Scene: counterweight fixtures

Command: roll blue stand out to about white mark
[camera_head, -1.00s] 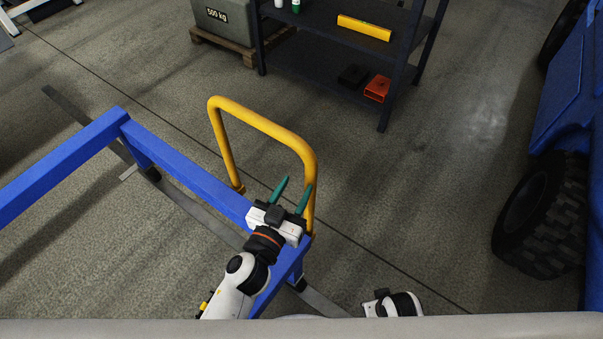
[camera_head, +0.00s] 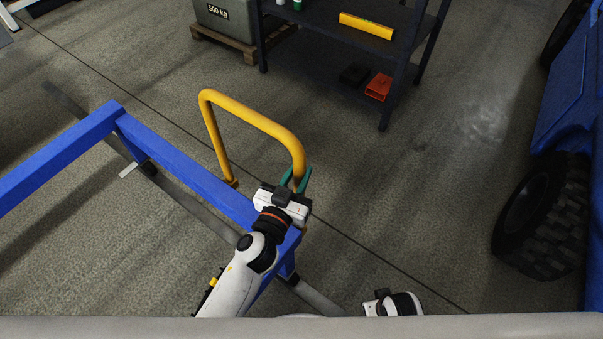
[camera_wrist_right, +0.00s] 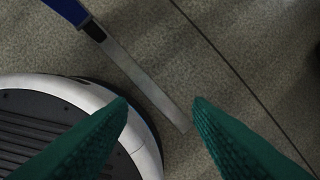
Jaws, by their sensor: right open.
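The blue stand (camera_head: 185,175) is a beam frame at left and centre, with a yellow hoop handle (camera_head: 250,117) at its right end. My left gripper (camera_head: 298,174) has its green fingers on both sides of the handle's near post and looks shut on it. A short white mark (camera_head: 129,170) lies on the floor beside the rail, just left of a dark foot of the stand. My right gripper (camera_wrist_right: 160,103) is open and empty over the floor in the right wrist view. A blue piece of the stand (camera_wrist_right: 68,10) shows at that view's top left.
A flat grey rail (camera_head: 190,203) runs under the stand; its end (camera_wrist_right: 160,98) shows in the wrist view. A dark shelf (camera_head: 330,75) stands behind, beside a 500 kg weight (camera_head: 225,22) on a pallet. A blue vehicle (camera_head: 570,100) is at right. The floor between is clear.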

